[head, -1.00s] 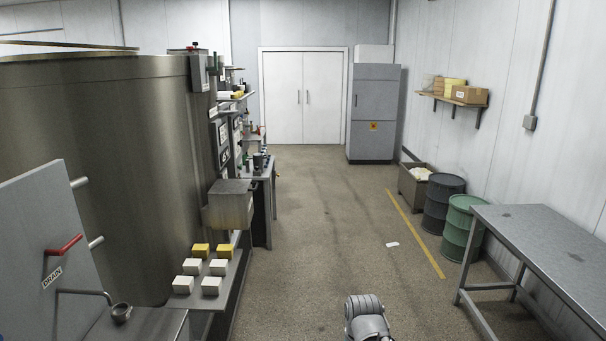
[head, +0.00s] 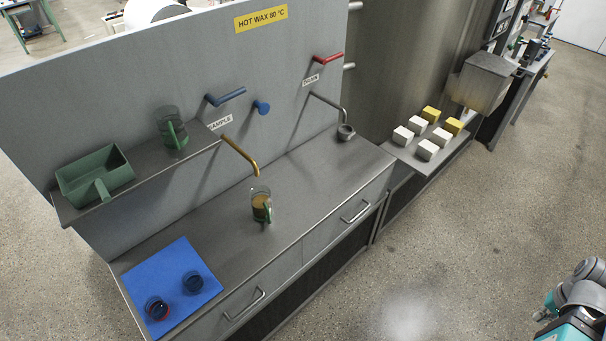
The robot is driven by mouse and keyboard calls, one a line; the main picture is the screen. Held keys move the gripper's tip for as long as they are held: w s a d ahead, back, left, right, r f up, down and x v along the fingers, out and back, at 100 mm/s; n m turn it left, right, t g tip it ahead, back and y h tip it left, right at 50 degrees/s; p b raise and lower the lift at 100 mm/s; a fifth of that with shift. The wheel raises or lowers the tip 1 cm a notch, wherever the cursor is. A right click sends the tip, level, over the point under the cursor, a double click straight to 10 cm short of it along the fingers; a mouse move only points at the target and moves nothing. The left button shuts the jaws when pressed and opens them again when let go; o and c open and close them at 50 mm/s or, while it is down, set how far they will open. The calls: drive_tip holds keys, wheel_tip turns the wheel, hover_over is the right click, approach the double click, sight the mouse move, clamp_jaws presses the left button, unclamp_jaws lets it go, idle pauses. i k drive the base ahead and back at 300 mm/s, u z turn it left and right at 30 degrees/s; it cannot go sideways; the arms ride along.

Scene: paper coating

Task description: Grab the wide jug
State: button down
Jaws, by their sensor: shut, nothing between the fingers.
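A clear glass jug with a green handle (head: 172,128) stands upright on the shelf. It looks like the wider of the two jugs. A narrower clear jug with a green handle (head: 261,206) stands on the steel counter, below the tip of the brass sample spout, with amber liquid in it. No gripper can be made out; only part of my arm shows at the lower right, well away from both jugs.
A green scoop-like container (head: 95,177) shares the shelf (head: 140,168). A blue mat (head: 180,262) on the counter (head: 300,195) holds two small dark cups. White and yellow blocks sit right. Floor in front is clear.

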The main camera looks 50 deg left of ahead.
sight(260, 196)
drive_tip(key=u, duration=2.2)
